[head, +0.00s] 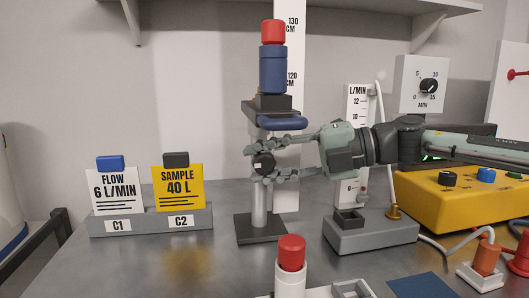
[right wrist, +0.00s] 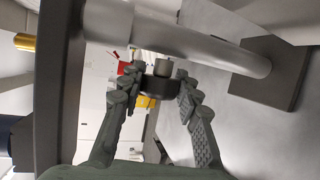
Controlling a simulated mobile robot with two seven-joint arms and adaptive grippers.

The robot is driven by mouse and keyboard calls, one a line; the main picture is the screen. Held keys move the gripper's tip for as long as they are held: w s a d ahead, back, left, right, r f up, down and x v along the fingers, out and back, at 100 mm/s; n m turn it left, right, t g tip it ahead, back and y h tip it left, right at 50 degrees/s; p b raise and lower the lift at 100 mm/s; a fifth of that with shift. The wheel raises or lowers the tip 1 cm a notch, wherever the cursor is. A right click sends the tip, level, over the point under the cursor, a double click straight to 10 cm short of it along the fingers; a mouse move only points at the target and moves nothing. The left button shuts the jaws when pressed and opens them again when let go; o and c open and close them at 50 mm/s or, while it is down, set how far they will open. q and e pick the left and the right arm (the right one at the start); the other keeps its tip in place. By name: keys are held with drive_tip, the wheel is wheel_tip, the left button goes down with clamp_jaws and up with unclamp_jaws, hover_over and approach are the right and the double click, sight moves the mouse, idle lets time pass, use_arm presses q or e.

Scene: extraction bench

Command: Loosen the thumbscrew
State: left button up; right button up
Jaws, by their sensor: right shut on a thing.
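The thumbscrew (head: 263,163) is a dark round knob on the side of the grey upright post (head: 260,207) of the stand. My right gripper (head: 266,163) comes in from the right, with one finger above the knob and one below, shut on it. In the right wrist view the thumbscrew (right wrist: 158,86) sits between the tips of the two fingers, in front of the grey post (right wrist: 205,42). The stand carries a blue cylinder with a red cap (head: 272,68) on its upper platform. My left gripper is in neither view.
A card holder (head: 151,222) with a white and a yellow card stands left. A grey block (head: 375,235) and a yellow box (head: 433,206) stand right. A red-capped white cylinder (head: 290,270) is in front. Bench between card holder and stand is clear.

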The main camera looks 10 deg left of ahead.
drive_tip(key=shift+r+n+h, duration=0.1)
drive_tip(key=shift+n+h, duration=0.3)
drive_tip(key=shift+h, duration=0.7)
drive_tip(key=o, duration=1.2)
drive_tip(key=shift+c, duration=0.2)
drive_tip(key=shift+d, duration=0.1)
drive_tip(key=v, duration=1.1)
drive_tip(key=shift+s+d+r, duration=0.2)
drive_tip(key=shift+d+r, duration=0.1)
drive_tip(key=shift+d, duration=0.05)
